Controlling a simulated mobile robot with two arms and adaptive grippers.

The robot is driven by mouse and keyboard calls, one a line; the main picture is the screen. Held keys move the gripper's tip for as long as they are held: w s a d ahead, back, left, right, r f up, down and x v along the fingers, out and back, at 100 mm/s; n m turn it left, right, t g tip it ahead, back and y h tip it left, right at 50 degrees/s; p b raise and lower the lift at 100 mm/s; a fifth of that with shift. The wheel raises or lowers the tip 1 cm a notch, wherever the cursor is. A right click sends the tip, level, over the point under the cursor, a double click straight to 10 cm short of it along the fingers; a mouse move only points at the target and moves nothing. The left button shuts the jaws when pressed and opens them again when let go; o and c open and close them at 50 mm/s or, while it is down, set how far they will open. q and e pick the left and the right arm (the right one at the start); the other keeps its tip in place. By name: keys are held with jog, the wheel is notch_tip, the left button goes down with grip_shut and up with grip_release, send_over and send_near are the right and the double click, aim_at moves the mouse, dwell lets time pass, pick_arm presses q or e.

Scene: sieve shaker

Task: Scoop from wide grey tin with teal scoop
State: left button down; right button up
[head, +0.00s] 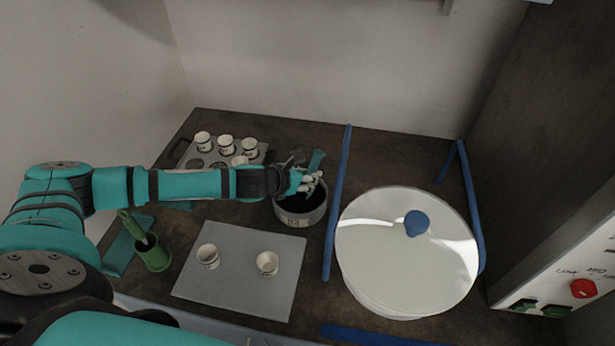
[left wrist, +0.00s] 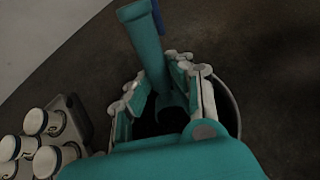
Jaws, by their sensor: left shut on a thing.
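The wide grey tin (head: 301,216) stands on the dark bench in the middle of the head view, with a label on its front and a dark inside. In the left wrist view its rim (left wrist: 236,110) shows behind the fingers. My left gripper (head: 309,184) is over the tin and shut on the teal scoop (head: 317,160). The scoop's handle (left wrist: 147,45) sticks up and tilts away between the fingers in the left wrist view. The scoop's lower end points down into the tin's opening, and the fingers partly hide it. I cannot tell whether it holds anything.
A tray with white cups (head: 226,143) stands behind my left arm. A grey mat (head: 238,294) carries two cups (head: 267,263). A green holder (head: 154,255) stands at left. A round white lidded machine (head: 400,265) and blue bars (head: 336,215) lie right of the tin.

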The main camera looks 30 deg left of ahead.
pick_arm(q)
jog(key=shift+s+a+f+p, duration=0.1)
jog(key=shift+s+a+p, duration=0.05)
jog(key=shift+s+p, duration=0.2)
jog(key=shift+s+a+p, duration=0.2)
jog(key=shift+s, duration=0.6)
jog(key=shift+s+a+p, duration=0.15)
jog(key=shift+s+a, duration=0.05)
jog(key=shift+s, duration=0.7)
jog(key=p, duration=0.3)
jog(key=w+r+g+p, duration=0.1)
jog(key=p, duration=0.3)
jog(key=shift+w+d+r, duration=0.15)
jog(key=shift+w+r, duration=0.05)
jog(key=shift+r, duration=0.1)
jog(key=shift+w+d+r+g+p, duration=0.15)
jog(key=shift+g+p, duration=0.15)
jog(key=shift+p, duration=1)
